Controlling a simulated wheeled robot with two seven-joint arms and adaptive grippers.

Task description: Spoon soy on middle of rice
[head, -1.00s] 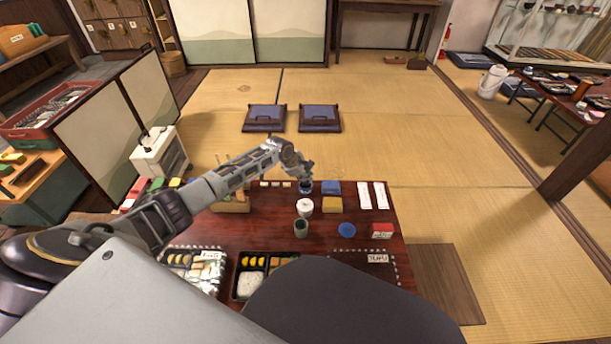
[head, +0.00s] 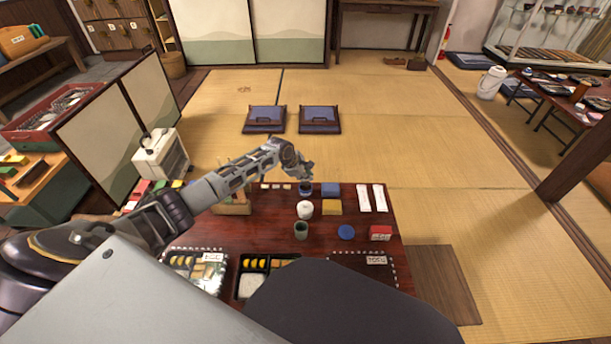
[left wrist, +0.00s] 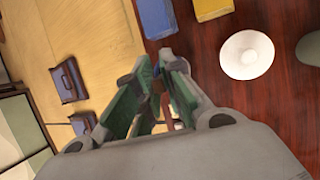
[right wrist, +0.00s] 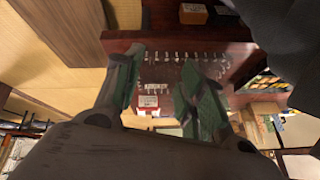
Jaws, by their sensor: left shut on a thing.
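My left gripper (head: 308,170) is above the far edge of the low table, just over a small dark blue cup (head: 305,188), likely the soy. In the left wrist view its green-padded fingers (left wrist: 158,78) are closed on a thin brown stick (left wrist: 168,112), likely the spoon's handle. The spoon's bowl is hidden, so I cannot tell whether it holds soy. The white rice (head: 250,285) lies in a black bento box (head: 238,268) at the near side, partly covered by my body. My right gripper (right wrist: 160,85) is open and empty in the right wrist view.
A wooden box (head: 233,207) stands left. A blue disc (head: 346,232) and a red box (head: 381,232) are at right.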

